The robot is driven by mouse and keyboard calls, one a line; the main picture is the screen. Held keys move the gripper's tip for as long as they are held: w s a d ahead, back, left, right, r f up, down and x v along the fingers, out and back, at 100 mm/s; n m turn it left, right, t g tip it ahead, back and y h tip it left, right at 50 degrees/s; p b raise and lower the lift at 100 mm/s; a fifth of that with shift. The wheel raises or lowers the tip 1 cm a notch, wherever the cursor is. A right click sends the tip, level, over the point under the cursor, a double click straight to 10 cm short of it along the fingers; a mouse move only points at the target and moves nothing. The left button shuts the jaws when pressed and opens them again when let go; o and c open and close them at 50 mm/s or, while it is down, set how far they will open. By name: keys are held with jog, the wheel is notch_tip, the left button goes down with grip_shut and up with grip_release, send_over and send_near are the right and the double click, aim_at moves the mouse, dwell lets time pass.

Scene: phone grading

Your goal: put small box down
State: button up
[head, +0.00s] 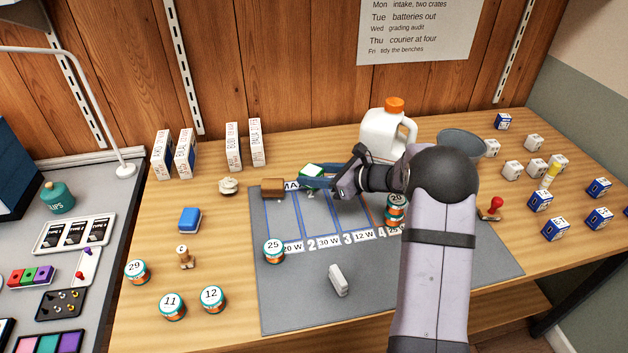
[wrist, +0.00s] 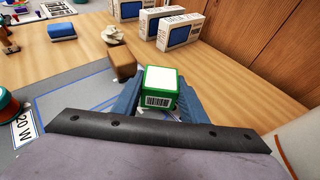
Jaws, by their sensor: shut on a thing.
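The small box is a green and white cube with a barcode on its near face, in the wrist view (wrist: 159,88). My gripper (wrist: 158,93) is shut on it, with a blue finger on each side. In the head view the small box (head: 311,170) shows at the tip of my gripper (head: 314,176), over the back edge of the grey mat (head: 300,310). Whether its underside touches the mat is hidden. A brown block (head: 273,188) sits just left of it, and also shows in the wrist view (wrist: 122,62).
Tall phone boxes (head: 186,152) stand at the back left, with a pale knobbly item (head: 228,186) in front. A white jug (head: 384,131) stands behind my arm. Numbered round tins (head: 274,250) and a white block (head: 338,280) lie nearer. The mat's front left is mostly clear.

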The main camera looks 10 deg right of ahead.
jog(key=shift+f, duration=1.05)
jog(key=shift+f, duration=0.1)
jog(key=o, duration=1.1)
jog(key=shift+c, duration=0.2)
jog(key=shift+s+d+r, duration=0.3)
jog(key=shift+s+d, duration=0.1)
jog(key=shift+d, duration=0.05)
jog(key=v, duration=0.4)
jog(key=shift+d+b, duration=0.1)
jog(key=shift+b, duration=0.2)
notch_tip(320, 180, up, 7)
jog(key=shift+a, duration=0.2)
